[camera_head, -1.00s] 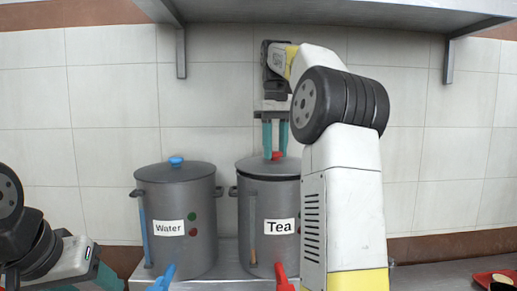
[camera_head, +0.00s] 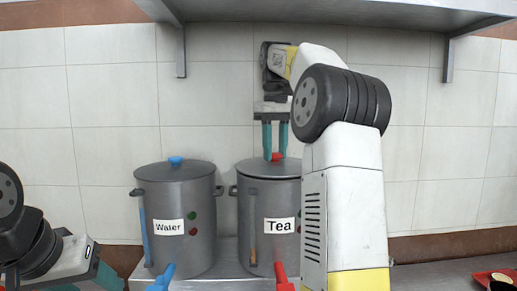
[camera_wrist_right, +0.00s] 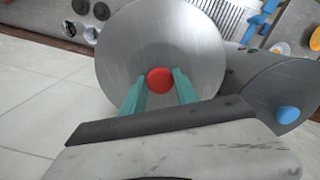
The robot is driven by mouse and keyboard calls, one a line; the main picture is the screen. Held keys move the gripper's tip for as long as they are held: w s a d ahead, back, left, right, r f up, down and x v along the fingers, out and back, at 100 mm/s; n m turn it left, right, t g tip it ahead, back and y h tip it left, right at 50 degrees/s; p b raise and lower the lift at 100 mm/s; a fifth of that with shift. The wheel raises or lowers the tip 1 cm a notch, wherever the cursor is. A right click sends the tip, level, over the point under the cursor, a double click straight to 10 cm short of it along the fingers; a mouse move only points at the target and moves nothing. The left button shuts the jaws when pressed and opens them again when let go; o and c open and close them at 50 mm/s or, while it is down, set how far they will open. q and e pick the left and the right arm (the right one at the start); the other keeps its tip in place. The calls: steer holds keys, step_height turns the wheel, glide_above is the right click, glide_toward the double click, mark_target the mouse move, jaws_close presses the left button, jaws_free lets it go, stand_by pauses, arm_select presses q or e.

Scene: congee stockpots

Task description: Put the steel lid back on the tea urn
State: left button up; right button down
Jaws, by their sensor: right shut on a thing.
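The steel lid (camera_head: 263,171) with a red knob lies on top of the grey tea urn (camera_head: 275,244), level with its rim as far as I can see. My right gripper (camera_head: 274,153) points down from above and is shut on the lid's red knob. In the right wrist view the round lid (camera_wrist_right: 160,40) lies beneath the teal fingers, with the red knob (camera_wrist_right: 160,81) between them. My right arm hides the urn's right side. My left gripper (camera_head: 108,278) is low at the left edge, partly cut off; its opening is unclear.
The water urn (camera_head: 180,247), with its own lid and blue knob (camera_head: 176,161), stands just left of the tea urn. A metal shelf (camera_head: 330,12) hangs above. A red tray (camera_head: 492,277) is at the lower right.

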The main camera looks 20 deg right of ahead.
steer(key=shift+f, duration=0.2)
steer(key=c, duration=0.9)
jaws_free()
steer(key=shift+o, duration=0.2)
steer(key=o, duration=0.5)
